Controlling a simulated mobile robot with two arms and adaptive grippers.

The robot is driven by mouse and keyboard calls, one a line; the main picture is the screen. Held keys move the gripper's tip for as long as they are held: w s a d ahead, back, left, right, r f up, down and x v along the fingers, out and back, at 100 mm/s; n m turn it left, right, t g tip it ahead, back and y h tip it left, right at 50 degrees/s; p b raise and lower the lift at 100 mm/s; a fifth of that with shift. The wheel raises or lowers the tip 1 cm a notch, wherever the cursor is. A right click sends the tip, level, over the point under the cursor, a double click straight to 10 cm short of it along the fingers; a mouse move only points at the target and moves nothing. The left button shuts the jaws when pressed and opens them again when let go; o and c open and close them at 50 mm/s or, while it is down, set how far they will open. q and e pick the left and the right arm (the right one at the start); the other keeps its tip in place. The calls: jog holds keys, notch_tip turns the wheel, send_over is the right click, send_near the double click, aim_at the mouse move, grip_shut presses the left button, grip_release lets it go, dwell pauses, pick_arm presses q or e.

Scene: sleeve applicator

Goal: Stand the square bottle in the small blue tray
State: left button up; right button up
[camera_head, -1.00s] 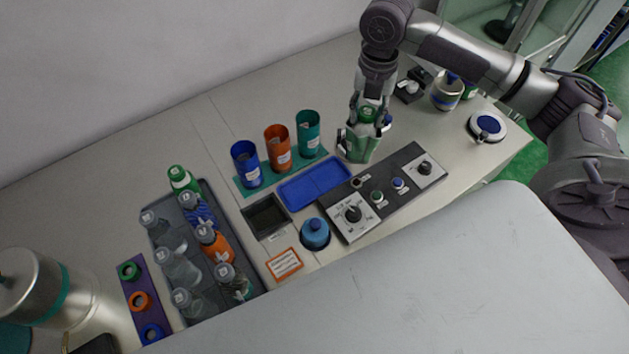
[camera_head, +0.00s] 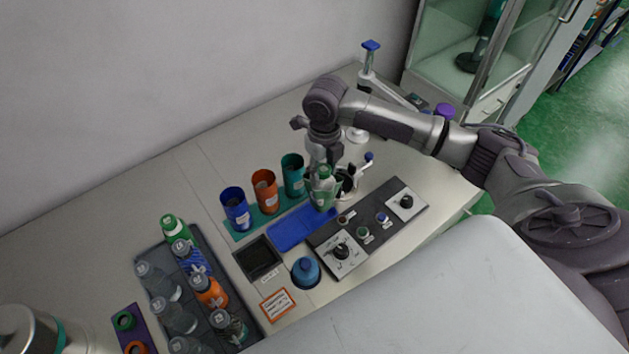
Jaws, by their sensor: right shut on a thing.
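The square bottle (camera_head: 323,195), green with a pale label and a green cap, is in my right gripper (camera_head: 323,178), which is shut on it from above. The bottle looks near upright. The small blue tray (camera_head: 287,235) lies flat and empty on the counter. The bottle's lower end overlaps the tray's far right end in the head view; I cannot tell whether it touches the tray or hangs above it. My left gripper is not in view.
Blue, orange and teal cups (camera_head: 264,192) stand just behind the tray. A control panel (camera_head: 370,226) with knobs lies to its right. A grey rack (camera_head: 210,260) holds several bottles at left.

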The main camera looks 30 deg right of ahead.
aim_at(315, 186)
jog(key=shift+w+a+f, duration=0.1)
jog(key=shift+a+f, duration=0.15)
jog(key=shift+a, duration=0.2)
jog(key=shift+w+a+f, duration=0.1)
jog(key=shift+a+f, duration=0.1)
jog(key=shift+a, duration=0.25)
notch_tip(315, 186, down, 4)
jog(key=shift+s+r+p, duration=0.1)
jog(key=shift+p, duration=0.85)
jog(key=shift+f, duration=0.3)
jog(key=o, duration=1.1)
jog(key=shift+c, duration=0.2)
